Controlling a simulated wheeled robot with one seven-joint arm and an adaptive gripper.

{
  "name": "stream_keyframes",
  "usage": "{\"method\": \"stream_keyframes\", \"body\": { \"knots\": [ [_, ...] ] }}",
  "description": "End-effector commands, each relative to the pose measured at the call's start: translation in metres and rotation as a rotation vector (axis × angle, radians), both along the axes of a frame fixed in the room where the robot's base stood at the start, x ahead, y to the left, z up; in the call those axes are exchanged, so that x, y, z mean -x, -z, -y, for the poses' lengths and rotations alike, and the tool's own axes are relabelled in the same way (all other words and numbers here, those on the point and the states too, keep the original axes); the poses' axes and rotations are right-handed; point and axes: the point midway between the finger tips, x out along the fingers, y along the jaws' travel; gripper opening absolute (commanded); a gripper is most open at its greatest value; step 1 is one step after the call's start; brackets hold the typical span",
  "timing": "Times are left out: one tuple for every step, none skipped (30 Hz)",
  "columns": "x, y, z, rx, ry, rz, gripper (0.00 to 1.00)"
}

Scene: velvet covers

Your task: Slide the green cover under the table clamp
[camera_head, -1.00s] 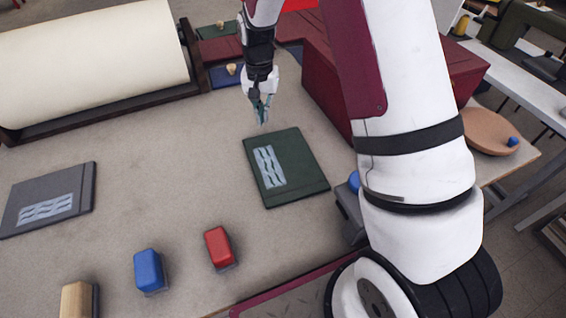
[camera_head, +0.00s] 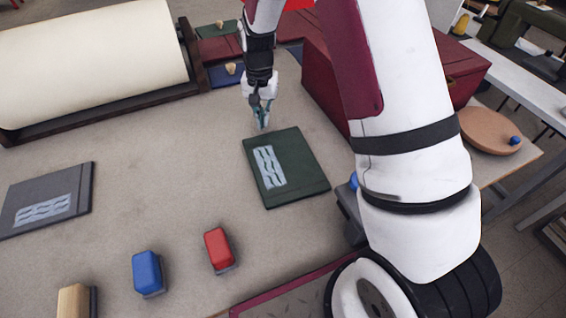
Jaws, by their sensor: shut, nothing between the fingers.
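The dark green cover (camera_head: 305,170) lies flat on the table right of centre, with a pale wavy-line panel on its left part. My gripper (camera_head: 261,124) is shut and empty, pointing down just beyond the cover's far left edge. Its tips appear close to the table, but I cannot tell whether they touch table or cover. A grey block with a blue top (camera_head: 347,203) at the table's near right edge, right of the cover, looks like the table clamp. My arm hides much of it, so its gap is not visible.
A grey cover (camera_head: 48,198) lies at the left. Red (camera_head: 217,245), blue (camera_head: 147,272) and wooden (camera_head: 73,301) blocks stand along the front. A cream roll (camera_head: 90,60) and a dark red box (camera_head: 322,85) stand behind. The table between the covers is clear.

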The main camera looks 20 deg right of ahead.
Motion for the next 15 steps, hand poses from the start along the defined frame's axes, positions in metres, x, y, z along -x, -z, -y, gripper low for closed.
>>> {"method": "stream_keyframes", "body": {
  "knots": [
    [0.0,0.0014,0.0,0.0,0.0,0.0,0.0],
    [0.0,0.0019,0.0,0.0,0.0,0.0,0.0],
    [0.0,0.0027,0.0,0.0,0.0,0.0,0.0],
    [0.0,0.0032,0.0,0.0,0.0,0.0,0.0],
    [0.0,0.0038,-0.0001,0.0,0.0,0.0,0.0],
    [-0.0001,0.0045,0.0,0.0,0.0,0.0,0.0],
    [-0.0001,0.0051,0.0,0.0,0.0,0.0,0.0],
    [-0.0001,0.0056,0.0,0.0,0.0,0.0,0.0],
    [-0.0001,0.0064,0.0,0.0,0.0,0.0,0.0],
    [-0.0001,0.0069,0.0,0.0,0.0,0.0,0.0],
    [-0.0001,0.0075,0.0,0.0,0.0,0.0,0.0],
    [-0.0001,0.0082,0.0,0.0,0.0,0.0,0.0],
    [-0.0001,0.0087,0.0,0.0,0.0,0.0,0.0],
    [-0.0001,0.0093,0.0,0.0,0.0,0.0,0.0],
    [0.0,0.01,0.0,0.0,0.0,0.0,0.0]
  ]
}}
